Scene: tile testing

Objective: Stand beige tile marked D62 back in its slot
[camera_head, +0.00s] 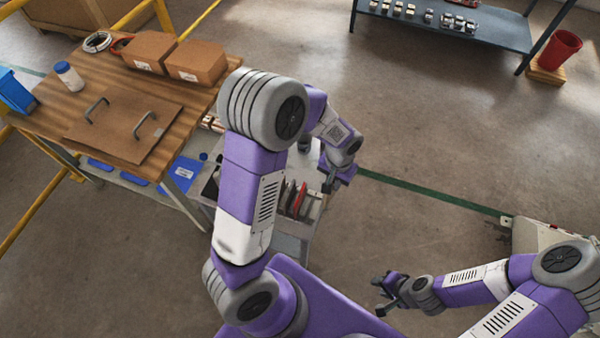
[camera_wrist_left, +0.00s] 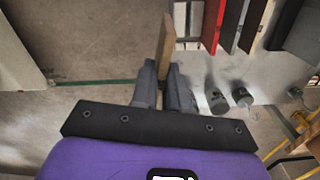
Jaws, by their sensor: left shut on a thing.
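My left gripper (camera_wrist_left: 163,80) is shut on a thin beige tile (camera_wrist_left: 165,48), seen nearly edge-on between the two grey fingers in the left wrist view. No marking on it can be read. The tile is just left of the rack's pale end (camera_wrist_left: 186,20) in that view; I cannot tell whether they touch. A red tile (camera_wrist_left: 213,24) and several dark ones stand in the rack. In the head view, the left gripper (camera_head: 337,182) is beside the rack's tiles (camera_head: 294,198), and the held tile is not clearly visible. My right gripper (camera_head: 381,294) looks open and empty, away from the rack.
Small grey cylindrical objects (camera_wrist_left: 216,98) stand near the rack. A wooden table (camera_head: 50,110) with boxes (camera_head: 197,61) and a handled board (camera_head: 125,122) is at the left. A blue bench (camera_head: 470,25) and a red bin (camera_head: 560,49) stand at the back.

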